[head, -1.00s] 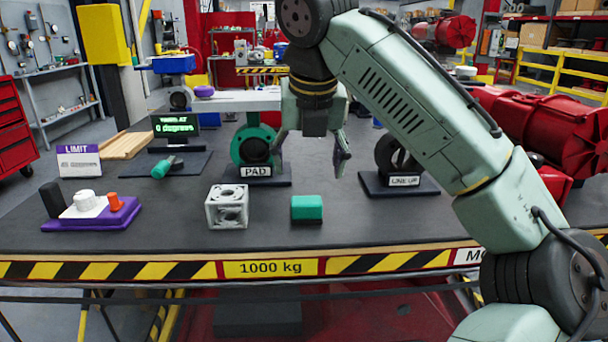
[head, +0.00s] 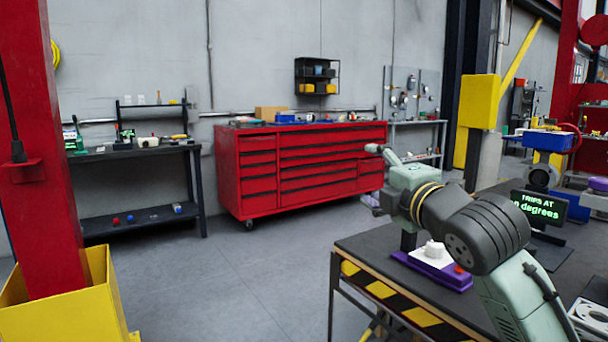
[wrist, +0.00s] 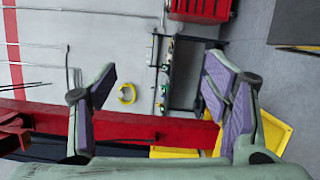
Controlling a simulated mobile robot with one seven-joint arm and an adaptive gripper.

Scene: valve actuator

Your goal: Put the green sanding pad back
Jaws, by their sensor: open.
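The green sanding pad is not in view now in either the head or the wrist view. My gripper (head: 371,176) is off the left end of the workbench (head: 375,243) in the head view, pointing left. In the wrist view my gripper (wrist: 160,88) has its purple-padded fingers spread wide. Nothing is between them.
A purple tray (head: 436,268) with a white knob stands on the workbench, partly behind my arm. A trip display (head: 538,207) stands farther right. A red tool cabinet (head: 300,165), a dark side table (head: 135,150) and a red post (head: 40,150) surround open floor.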

